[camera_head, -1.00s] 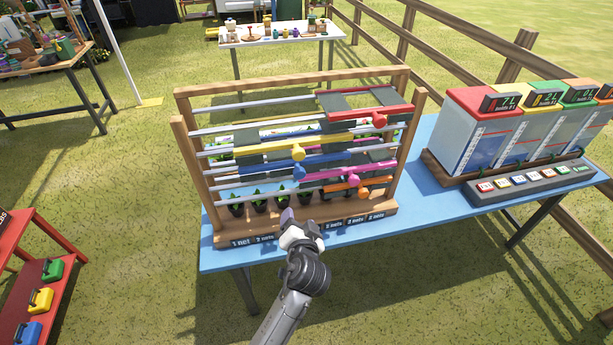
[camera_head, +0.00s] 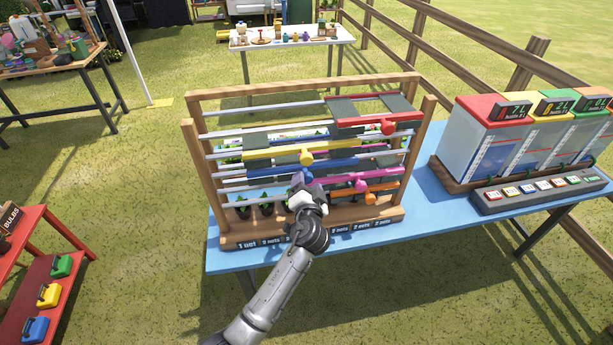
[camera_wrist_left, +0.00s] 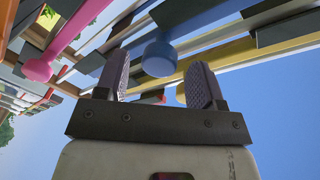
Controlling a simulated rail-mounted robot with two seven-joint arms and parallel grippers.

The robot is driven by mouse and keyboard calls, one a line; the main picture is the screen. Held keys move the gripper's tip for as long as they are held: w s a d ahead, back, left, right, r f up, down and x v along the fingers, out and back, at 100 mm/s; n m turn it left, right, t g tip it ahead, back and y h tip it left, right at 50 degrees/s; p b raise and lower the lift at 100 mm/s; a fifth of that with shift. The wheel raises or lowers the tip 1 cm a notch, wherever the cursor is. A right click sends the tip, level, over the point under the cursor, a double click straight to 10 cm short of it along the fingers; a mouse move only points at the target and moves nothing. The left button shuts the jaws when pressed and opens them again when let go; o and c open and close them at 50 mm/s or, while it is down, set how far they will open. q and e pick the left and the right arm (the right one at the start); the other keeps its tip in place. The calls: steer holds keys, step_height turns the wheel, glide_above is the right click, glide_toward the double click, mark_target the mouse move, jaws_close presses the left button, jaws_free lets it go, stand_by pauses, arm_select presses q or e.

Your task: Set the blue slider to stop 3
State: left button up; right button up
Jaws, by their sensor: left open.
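The blue slider (camera_head: 322,168) is a flat blue bar on one of the rods of a wooden frame (camera_head: 196,165). In the head view my left gripper (camera_head: 303,184) is in front of the frame, over the place of the blue knob, which it mostly hides. In the left wrist view the round blue knob (camera_wrist_left: 159,58) shows between the two open fingertips of my left gripper (camera_wrist_left: 161,70). The jaws are apart and not closed on it; I cannot tell whether a finger touches it. My right gripper is not in view.
The yellow knob (camera_head: 306,158) is just above my gripper; the pink knob (camera_head: 361,185) and orange knob (camera_head: 370,198) are to the right. The red knob (camera_head: 388,128) is higher. Net labels (camera_head: 273,239) line the base. Coloured tanks (camera_head: 480,135) stand on the blue table's right side.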

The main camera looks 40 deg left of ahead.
mark_target(307, 180)
arm_select(q)
steer(key=shift+x, duration=1.55)
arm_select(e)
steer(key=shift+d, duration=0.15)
